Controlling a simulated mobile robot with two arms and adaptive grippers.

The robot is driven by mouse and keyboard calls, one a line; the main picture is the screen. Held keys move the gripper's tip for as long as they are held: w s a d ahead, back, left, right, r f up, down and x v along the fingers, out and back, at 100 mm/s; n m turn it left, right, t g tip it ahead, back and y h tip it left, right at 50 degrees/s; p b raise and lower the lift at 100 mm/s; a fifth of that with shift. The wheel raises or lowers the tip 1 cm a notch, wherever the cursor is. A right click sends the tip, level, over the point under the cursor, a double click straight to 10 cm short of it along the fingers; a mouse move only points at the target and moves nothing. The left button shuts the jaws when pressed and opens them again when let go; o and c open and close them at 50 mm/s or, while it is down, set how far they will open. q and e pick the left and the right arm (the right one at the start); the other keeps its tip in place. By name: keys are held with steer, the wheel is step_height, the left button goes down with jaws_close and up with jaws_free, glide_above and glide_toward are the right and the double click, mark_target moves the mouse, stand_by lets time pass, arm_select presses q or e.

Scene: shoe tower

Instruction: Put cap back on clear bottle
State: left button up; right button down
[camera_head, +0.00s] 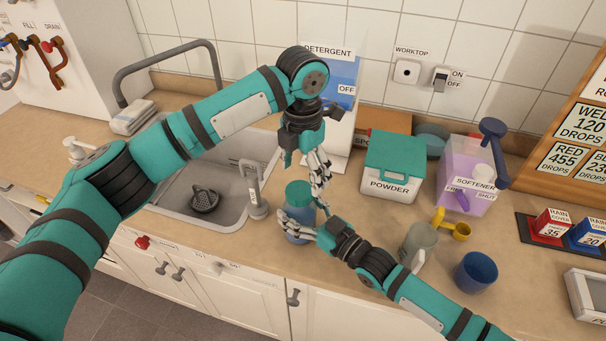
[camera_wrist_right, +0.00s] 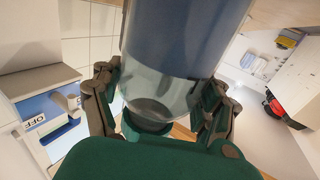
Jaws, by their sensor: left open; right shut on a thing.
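The clear bottle (camera_head: 298,222) with blue contents stands upright at the counter's front edge, by the sink. A teal cap (camera_head: 298,192) shows at its top; I cannot tell whether it is seated on the neck. My right gripper (camera_head: 288,226) is shut around the bottle's body from the right. The right wrist view shows the bottle (camera_wrist_right: 185,65) between my right gripper's fingers (camera_wrist_right: 160,100). My left gripper (camera_head: 320,190) points down, open, just right of the cap. Its fingers hide part of the space beside the bottle.
The sink (camera_head: 185,215) lies left of the bottle, with a grey fitting (camera_head: 256,195) close by. The detergent dispenser (camera_head: 343,110), powder box (camera_head: 393,165) and softener container (camera_head: 468,165) stand behind. A translucent jug (camera_head: 418,243) and blue cup (camera_head: 476,271) stand to the right.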

arm_select(q)
steer(key=shift+c, duration=0.2)
steer(key=n, duration=0.6)
steer(key=shift+r, duration=0.25)
steer(key=n, duration=0.4)
steer(key=shift+a+r, duration=0.1)
steer(key=shift+r, duration=0.05)
steer(key=n, duration=0.5)
steer(key=shift+s+r, duration=0.1)
steer(key=shift+r, duration=0.1)
steer(key=n, duration=0.5)
steer(key=shift+a+r, duration=0.1)
steer(key=shift+r, duration=0.1)
steer(key=n, duration=0.7)
steer(key=shift+s+r, duration=0.15)
steer(key=shift+r, duration=0.1)
steer(key=n, duration=0.5)
steer(key=shift+a+r, duration=0.1)
steer(key=shift+r, duration=0.1)
steer(key=n, duration=0.4)
steer(key=shift+r, duration=0.2)
steer(key=n, duration=0.5)
steer(key=shift+s+a+r, duration=0.1)
steer(key=shift+s+r, duration=0.05)
